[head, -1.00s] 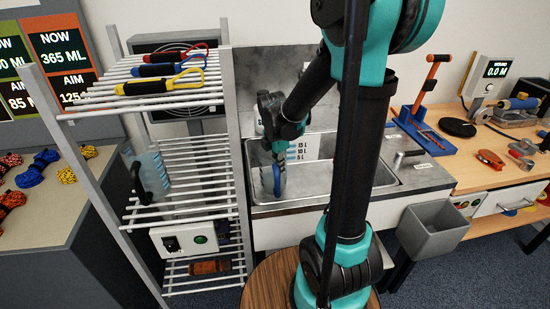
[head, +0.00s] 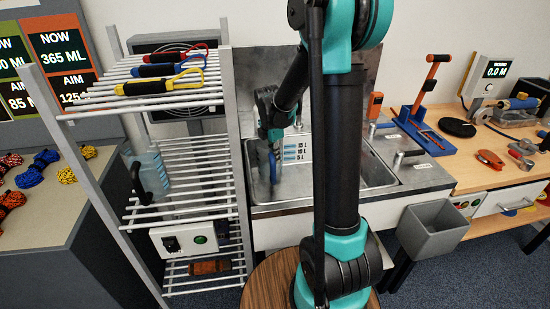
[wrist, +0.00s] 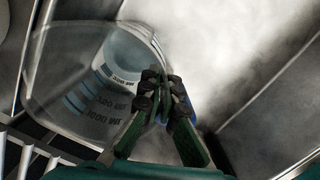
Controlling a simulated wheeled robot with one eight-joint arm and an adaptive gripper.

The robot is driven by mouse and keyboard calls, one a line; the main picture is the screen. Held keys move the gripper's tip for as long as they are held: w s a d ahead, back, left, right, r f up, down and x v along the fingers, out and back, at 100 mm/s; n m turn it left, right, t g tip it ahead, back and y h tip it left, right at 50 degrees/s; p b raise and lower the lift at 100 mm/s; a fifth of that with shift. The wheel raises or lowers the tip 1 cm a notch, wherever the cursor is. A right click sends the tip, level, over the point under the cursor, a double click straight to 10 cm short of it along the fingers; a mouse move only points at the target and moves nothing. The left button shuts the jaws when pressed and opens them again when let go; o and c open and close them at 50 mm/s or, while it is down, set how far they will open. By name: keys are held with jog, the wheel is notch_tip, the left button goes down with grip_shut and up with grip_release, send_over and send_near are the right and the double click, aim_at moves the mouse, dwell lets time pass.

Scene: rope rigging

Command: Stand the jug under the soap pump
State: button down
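The jug (wrist: 75,50) is clear, with blue bands and ML marks, and fills the left of the wrist view. In the head view the jug (head: 261,174) is a faint shape at the left of the sink, with a blue handle. My gripper (wrist: 160,85) is closed at the blue handle beside the jug wall; in the head view my gripper (head: 272,138) is above the left of the basin. The fingers hide most of the handle. A small silver fitting (head: 398,160) stands on the sink's right ledge; I cannot tell whether it is the soap pump.
The steel sink (head: 375,180) has litre marks on its back wall. A wire rack (head: 185,190) stands close on the left, holding another jug (head: 148,170) with a black handle. A grey bin (head: 432,232) hangs at the sink's front right. The basin's right side looks clear.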

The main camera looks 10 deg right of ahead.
jog(key=shift+f, duration=0.1)
jog(key=c, duration=1.7)
grip_release()
jog(key=r, duration=0.8)
jog(key=a+r, duration=0.1)
jog(key=r, duration=0.3)
jog(key=shift+s+a+r, duration=0.1)
jog(key=shift+s, duration=0.2)
